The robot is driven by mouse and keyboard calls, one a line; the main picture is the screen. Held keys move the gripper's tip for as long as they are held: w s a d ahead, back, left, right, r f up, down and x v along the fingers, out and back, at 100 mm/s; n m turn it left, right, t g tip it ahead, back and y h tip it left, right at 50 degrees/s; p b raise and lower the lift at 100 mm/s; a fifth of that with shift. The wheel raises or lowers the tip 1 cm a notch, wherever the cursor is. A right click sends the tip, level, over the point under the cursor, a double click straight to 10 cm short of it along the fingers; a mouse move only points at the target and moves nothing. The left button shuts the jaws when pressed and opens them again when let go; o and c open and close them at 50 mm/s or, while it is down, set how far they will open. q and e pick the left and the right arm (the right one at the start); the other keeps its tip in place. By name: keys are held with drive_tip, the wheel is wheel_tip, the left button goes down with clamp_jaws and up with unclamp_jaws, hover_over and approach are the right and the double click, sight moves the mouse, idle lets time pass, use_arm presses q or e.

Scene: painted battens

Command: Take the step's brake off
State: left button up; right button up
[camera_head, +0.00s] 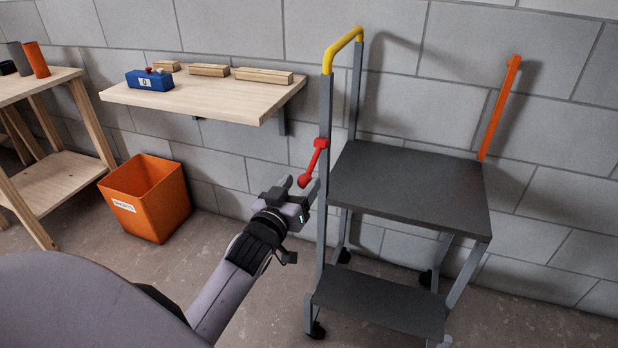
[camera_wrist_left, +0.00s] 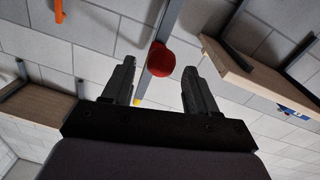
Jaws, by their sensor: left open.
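The step (camera_head: 405,185) is a dark two-tread stand on castors with grey posts and a yellow top handle (camera_head: 343,48). A red brake lever (camera_head: 314,165) is fixed to its left front post and slants down to the left, ending in a round knob. The knob (camera_wrist_left: 161,60) also shows in the left wrist view, between and beyond the fingertips. My left gripper (camera_head: 301,186) is open, with its fingers close around the knob end in the head view; I cannot tell whether they touch it. My right gripper is not in view.
A wall shelf (camera_head: 205,98) holds a blue box (camera_head: 150,79) and several wooden blocks. An orange bin (camera_head: 147,198) stands on the floor below. A wooden bench (camera_head: 50,185) is at far left.

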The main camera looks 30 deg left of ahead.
sight(313, 162)
use_arm(q)
drive_tip(key=shift+w+a, duration=0.25)
drive_tip(key=shift+w, duration=1.1)
drive_tip(key=shift+w+a, duration=0.25)
drive_tip(key=shift+w, duration=1.05)
clamp_jaws()
